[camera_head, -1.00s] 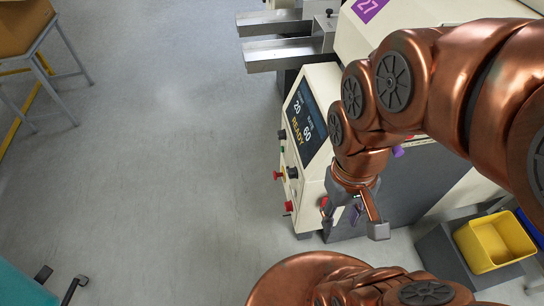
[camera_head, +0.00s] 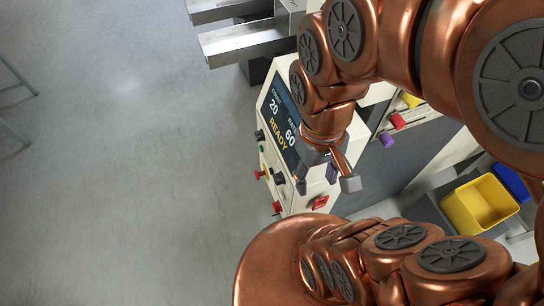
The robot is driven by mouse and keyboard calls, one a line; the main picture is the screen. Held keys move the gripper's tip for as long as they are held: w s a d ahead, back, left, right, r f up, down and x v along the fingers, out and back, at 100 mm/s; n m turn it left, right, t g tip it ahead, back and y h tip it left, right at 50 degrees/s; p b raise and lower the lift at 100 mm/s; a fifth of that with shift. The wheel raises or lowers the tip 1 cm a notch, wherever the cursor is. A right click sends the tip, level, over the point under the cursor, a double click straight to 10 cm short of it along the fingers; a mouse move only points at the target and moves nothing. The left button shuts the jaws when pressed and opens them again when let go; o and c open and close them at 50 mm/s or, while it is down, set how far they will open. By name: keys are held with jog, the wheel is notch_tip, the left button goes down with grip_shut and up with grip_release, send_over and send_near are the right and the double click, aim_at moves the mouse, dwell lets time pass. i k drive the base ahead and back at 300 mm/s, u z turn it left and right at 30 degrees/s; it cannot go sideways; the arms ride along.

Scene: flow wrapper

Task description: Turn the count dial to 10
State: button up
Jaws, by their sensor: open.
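The cream machine's control panel (camera_head: 262,160) carries a dark display (camera_head: 282,120) reading COUNT 20, a second value of 60, and READY. Below the display are two black dials, one at the left (camera_head: 260,135) and one at the right (camera_head: 279,178). Their labels and pointers are too small to read, so I cannot tell from markings which is the count dial. My gripper (camera_head: 327,182) is open and empty, with its fingers apart. It hangs over the panel's right side, to the right of the right dial, and appears to touch neither dial.
Red buttons (camera_head: 276,208) stick out low on the panel, close to the dials. Metal chutes (camera_head: 245,42) project left above it. A yellow bin (camera_head: 480,205) and a blue bin (camera_head: 513,183) stand at the right. The floor left of the machine is clear.

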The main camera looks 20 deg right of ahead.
aim_at(260, 136)
jog(key=z, duration=0.05)
jog(key=k, duration=1.05)
jog(key=u, duration=1.15)
jog(key=i, duration=1.15)
jog(key=u, duration=0.05)
